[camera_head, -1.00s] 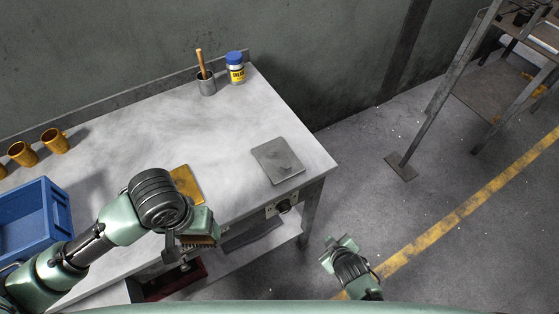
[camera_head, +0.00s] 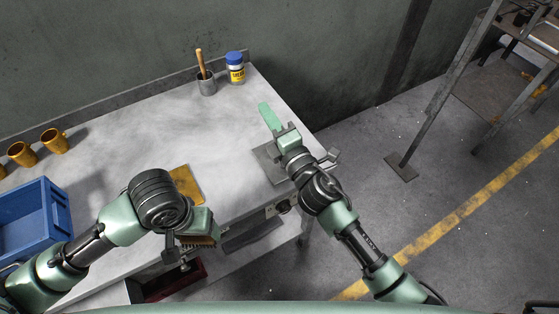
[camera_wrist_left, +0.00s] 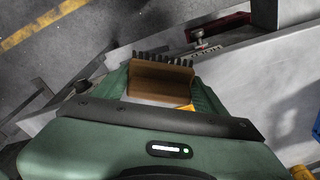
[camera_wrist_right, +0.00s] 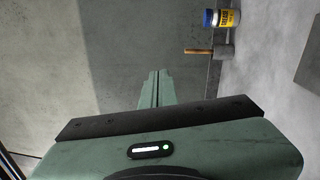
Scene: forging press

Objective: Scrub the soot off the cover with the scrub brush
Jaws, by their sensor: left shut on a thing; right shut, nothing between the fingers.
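The scrub brush (camera_head: 200,241) has a brown wooden block and dark bristles. My left gripper (camera_head: 201,219) is shut on it near the bench's front edge. The brush also shows between the fingers in the left wrist view (camera_wrist_left: 160,80). The cover (camera_head: 262,152), a flat grey square plate, lies on the bench's right side. My right gripper (camera_head: 267,109) is shut and empty, its fingers pointing past the cover's far side. My right arm hides much of the cover, so its soot cannot be made out. A corner of the cover shows in the right wrist view (camera_wrist_right: 311,55).
A yellow-orange pad (camera_head: 187,182) lies left of the cover. A grey cup (camera_head: 207,86) with a wooden handle and a blue-lidded yellow jar (camera_head: 235,68) stand at the back. Several mugs (camera_head: 54,141) and a blue crate (camera_head: 50,205) are at left. Mid-bench is clear.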

